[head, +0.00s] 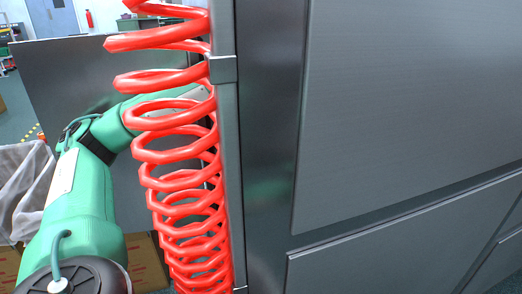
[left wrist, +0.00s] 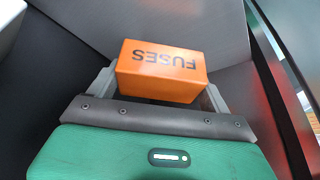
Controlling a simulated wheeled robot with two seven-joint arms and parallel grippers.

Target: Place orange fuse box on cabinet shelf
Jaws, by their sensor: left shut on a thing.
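The orange fuse box (left wrist: 160,82), marked FUSES, shows in the left wrist view. My left gripper (left wrist: 158,88) is shut on it, with a grey finger at each side of the box. The box is in front of grey metal panels of the cabinet; I cannot tell whether it touches a surface. In the head view my green left arm reaches behind a red coiled hose, and its gripper and the box are hidden. The grey cabinet (head: 400,110) fills the right of the head view. My right gripper is in neither view.
The red coiled hose (head: 185,210) hangs along a grey upright post (head: 228,150), between the head camera and my left arm. A bin with a pale liner (head: 25,185) and cardboard boxes (head: 148,265) stand at the lower left. Open floor shows at the far left.

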